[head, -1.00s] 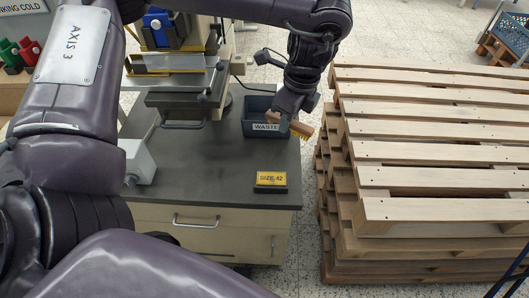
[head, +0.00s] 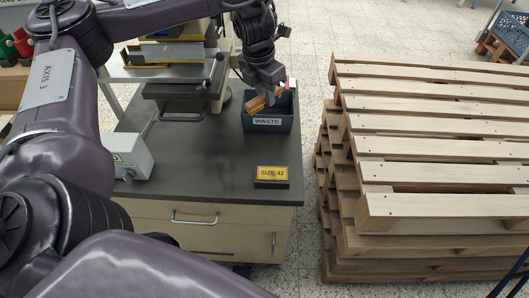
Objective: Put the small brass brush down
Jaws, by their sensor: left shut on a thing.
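The small brass brush (head: 256,104) has a wooden body and yellowish bristles. My left gripper (head: 268,97) comes in from above and is shut on it. In this view the brush shows within the mouth of the dark waste bin (head: 270,125). I cannot tell whether it touches the bin or hangs above its floor. The gripper's fingers hide part of the brush. My right gripper is not in view.
The bin, labelled WASTE, stands near the right edge of the dark bench top (head: 215,165). A black block with a yellow SIZE 42 label (head: 272,174) lies nearer. The stamping press (head: 178,85) stands left of the bin. Stacked wooden pallets (head: 430,150) stand right.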

